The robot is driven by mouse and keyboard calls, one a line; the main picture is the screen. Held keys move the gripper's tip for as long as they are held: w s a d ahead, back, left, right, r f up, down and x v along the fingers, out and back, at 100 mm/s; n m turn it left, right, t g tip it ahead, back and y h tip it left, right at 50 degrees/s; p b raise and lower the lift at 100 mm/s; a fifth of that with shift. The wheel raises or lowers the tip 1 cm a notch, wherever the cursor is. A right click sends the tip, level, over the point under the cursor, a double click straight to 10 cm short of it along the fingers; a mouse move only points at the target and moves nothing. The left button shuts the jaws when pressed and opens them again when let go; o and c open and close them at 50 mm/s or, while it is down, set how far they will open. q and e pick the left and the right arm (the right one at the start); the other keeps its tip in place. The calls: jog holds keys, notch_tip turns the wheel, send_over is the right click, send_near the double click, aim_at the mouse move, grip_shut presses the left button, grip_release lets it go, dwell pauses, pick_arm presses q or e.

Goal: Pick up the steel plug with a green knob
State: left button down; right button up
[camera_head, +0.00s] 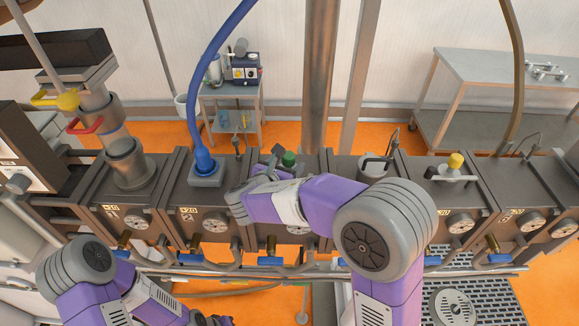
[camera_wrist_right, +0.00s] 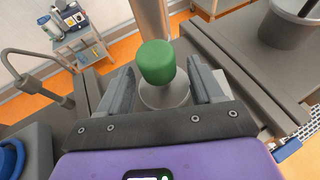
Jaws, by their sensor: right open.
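The steel plug with the green knob (camera_head: 288,159) sits on the middle module of the machine, partly hidden by my right arm in the head view. In the right wrist view the green knob (camera_wrist_right: 157,62) stands upright on a round steel base (camera_wrist_right: 165,96). My right gripper (camera_wrist_right: 160,72) is open, with one finger on each side of the knob. Gaps show between the fingers and the knob, so it is not gripped. In the head view my right gripper (camera_head: 282,165) is mostly hidden by its own wrist. My left arm shows at the lower left, but its gripper is out of view.
A blue hose connector (camera_head: 205,168) stands on the module to the left. A glass-and-steel feed column (camera_head: 123,160) rises at the far left. Valves and pipes line the machine's front.

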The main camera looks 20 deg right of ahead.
aim_at(291, 162)
jog(key=x, duration=0.3)
jog(key=shift+w+d+f, duration=0.15)
jog(key=shift+c, duration=0.2)
jog(key=c, duration=1.1)
